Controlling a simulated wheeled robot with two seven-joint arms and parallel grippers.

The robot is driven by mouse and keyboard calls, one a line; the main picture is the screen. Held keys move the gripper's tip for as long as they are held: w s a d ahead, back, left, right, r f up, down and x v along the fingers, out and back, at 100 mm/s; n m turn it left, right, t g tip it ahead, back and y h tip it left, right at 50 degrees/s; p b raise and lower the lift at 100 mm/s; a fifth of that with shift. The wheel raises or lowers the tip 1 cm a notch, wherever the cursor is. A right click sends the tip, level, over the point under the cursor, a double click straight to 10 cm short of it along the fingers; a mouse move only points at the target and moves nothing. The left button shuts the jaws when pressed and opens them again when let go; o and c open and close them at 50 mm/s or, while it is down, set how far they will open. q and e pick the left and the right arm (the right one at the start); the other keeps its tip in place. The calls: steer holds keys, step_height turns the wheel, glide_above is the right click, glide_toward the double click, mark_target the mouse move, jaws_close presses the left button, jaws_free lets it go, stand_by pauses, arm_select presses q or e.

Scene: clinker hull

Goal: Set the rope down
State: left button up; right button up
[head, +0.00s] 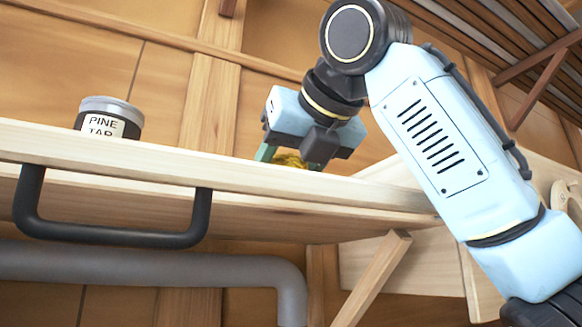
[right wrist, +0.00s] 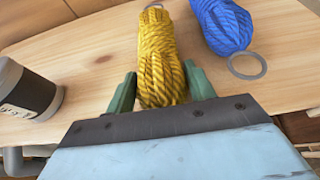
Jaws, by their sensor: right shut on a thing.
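My right gripper (head: 291,158) is over the wooden shelf (head: 285,187), its lower part hidden by the shelf's front edge in the head view. It is shut on a coil of yellow rope (right wrist: 160,45), with one green finger on each side of the coil in the right wrist view. In the head view only a small patch of the yellow rope (head: 288,160) shows under the gripper. The coil is at or close above the shelf top; I cannot tell whether it touches. My left gripper is not in view.
A blue rope coil (right wrist: 225,24) with a grey ring (right wrist: 248,65) lies to the right of the yellow one. A dark can labelled pine tar (head: 108,120) stands on the shelf to the left. A black handle (head: 110,237) and a grey pipe (head: 150,264) are below the shelf edge.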

steer(key=shift+f, duration=0.15)
steer(key=o, duration=1.1)
steer(key=shift+r, duration=0.2)
steer(key=b+v, duration=0.2)
steer(key=v, duration=1)
steer(key=shift+s, duration=0.1)
